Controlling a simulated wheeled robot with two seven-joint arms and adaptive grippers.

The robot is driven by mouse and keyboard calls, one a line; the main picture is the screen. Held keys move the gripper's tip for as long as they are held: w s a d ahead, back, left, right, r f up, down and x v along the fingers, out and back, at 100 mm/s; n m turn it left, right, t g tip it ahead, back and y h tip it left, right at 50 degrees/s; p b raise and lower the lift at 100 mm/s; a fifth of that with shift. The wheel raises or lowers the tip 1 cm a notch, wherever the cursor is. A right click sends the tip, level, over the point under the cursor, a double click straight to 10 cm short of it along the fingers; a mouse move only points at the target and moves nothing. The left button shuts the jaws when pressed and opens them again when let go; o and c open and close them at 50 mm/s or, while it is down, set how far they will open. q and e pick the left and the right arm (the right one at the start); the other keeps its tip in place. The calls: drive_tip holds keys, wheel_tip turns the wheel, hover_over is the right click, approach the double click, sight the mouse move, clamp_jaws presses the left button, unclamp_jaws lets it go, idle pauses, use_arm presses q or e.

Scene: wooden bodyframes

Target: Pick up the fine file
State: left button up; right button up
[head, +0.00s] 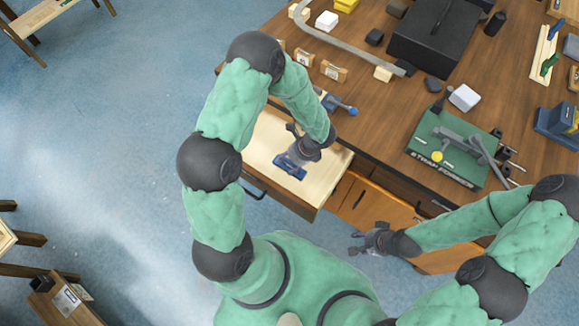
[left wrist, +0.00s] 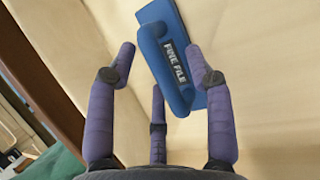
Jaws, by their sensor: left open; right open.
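The fine file is a blue tool with a raised handle and a dark label reading "FINE FILE". It lies in the open drawer in the head view (head: 289,168), and it also shows in the left wrist view (left wrist: 176,65). My left gripper (head: 294,160) is over the file. In the left wrist view its open purple fingers (left wrist: 165,70) stand around the near end of the handle, with gaps visible beside it. I cannot tell whether any finger touches it. My right gripper (head: 370,240) is open and empty, in front of the orange cabinet doors.
The open drawer (head: 262,150) has a pale bare floor and raised walls around the file.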

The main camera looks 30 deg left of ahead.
use_arm(q)
clamp_jaws()
drive_tip(key=shift+r, duration=0.15)
drive_tip(key=shift+r, duration=0.2)
wheel_tip(320, 180, up, 3)
drive_tip(key=shift+s+r+p, duration=0.15)
drive_tip(key=shift+p, duration=0.5)
drive_tip(key=s+d+r, duration=0.2)
drive_tip(key=s+r, duration=0.1)
drive_tip(key=s+d+r+p, duration=0.1)
drive_tip(key=s+d+r, duration=0.1)
drive_tip(key=s, duration=0.2)
drive_tip(key=s+d+r+p, duration=0.1)
drive_tip(key=s+r, duration=0.2)
drive_tip(key=s, duration=0.1)
drive_tip(key=shift+d+r, duration=0.3)
drive_tip(key=shift+d, duration=0.1)
drive_tip(key=shift+s+d+r, duration=0.2)
drive_tip(key=shift+s+d, duration=0.1)
drive_tip(key=shift+s, duration=0.25)
